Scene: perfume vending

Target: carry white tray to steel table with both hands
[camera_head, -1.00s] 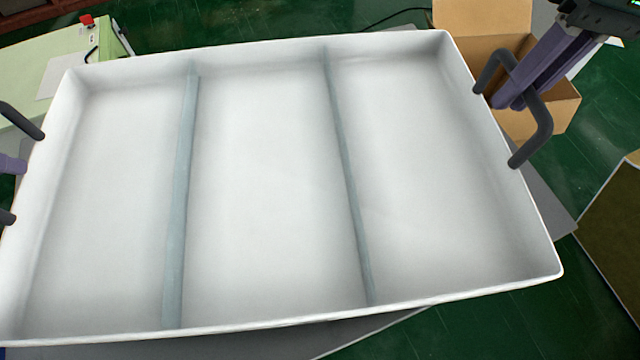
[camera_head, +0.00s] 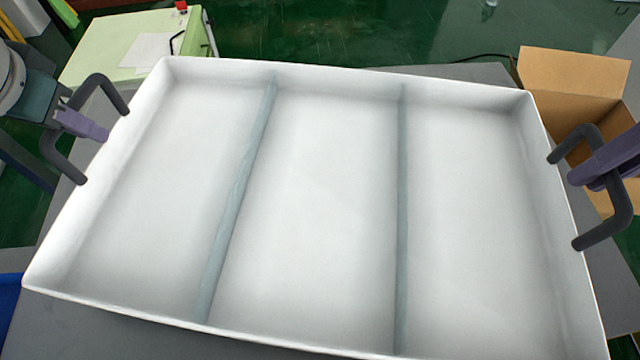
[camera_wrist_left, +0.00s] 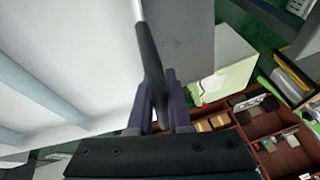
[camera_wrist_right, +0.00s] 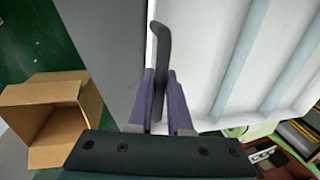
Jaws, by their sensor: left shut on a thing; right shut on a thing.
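The white tray (camera_head: 310,210) fills the middle of the head view. It is empty, with two blue-grey dividers making three compartments, and its left side sits higher in the picture. My left gripper (camera_head: 92,124) is shut on the dark left handle (camera_head: 105,88); this grip also shows in the left wrist view (camera_wrist_left: 158,95). My right gripper (camera_head: 590,172) is shut on the dark right handle (camera_head: 612,228), also seen in the right wrist view (camera_wrist_right: 158,90). A grey table top (camera_head: 75,325) lies beneath the tray. I cannot tell whether they touch.
A pale green cabinet (camera_head: 115,50) with a paper and a red button stands behind at the left. An open cardboard box (camera_head: 575,75) stands at the back right. A blue object (camera_head: 8,300) is at the left edge. Green floor (camera_head: 350,35) is open behind.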

